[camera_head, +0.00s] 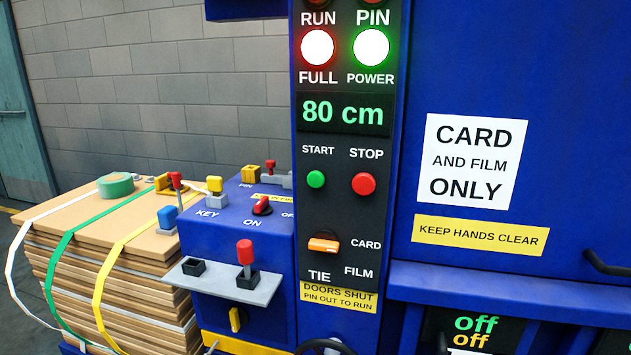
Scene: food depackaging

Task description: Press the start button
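The start button (316,180) is a small round green button under the white label START on the dark control panel (340,215). The red stop button (364,184) sits just right of it under STOP. Above them a display (345,113) reads 80 cm in green. Two lamps glow white at the top: a red-rimmed one (317,47) labelled FULL and a green-rimmed one (371,47) labelled POWER. An orange selector knob (323,244) lies below the buttons, near TIE, CARD and FILM. My gripper is not in view.
A blue box (220,238) left of the panel carries keys, a red-topped pin (245,255) on a grey shelf (222,281) and a red knob (262,206). A strapped cardboard stack (120,285) stands at left. A black handle (607,265) juts out at right. The panel's front looks clear.

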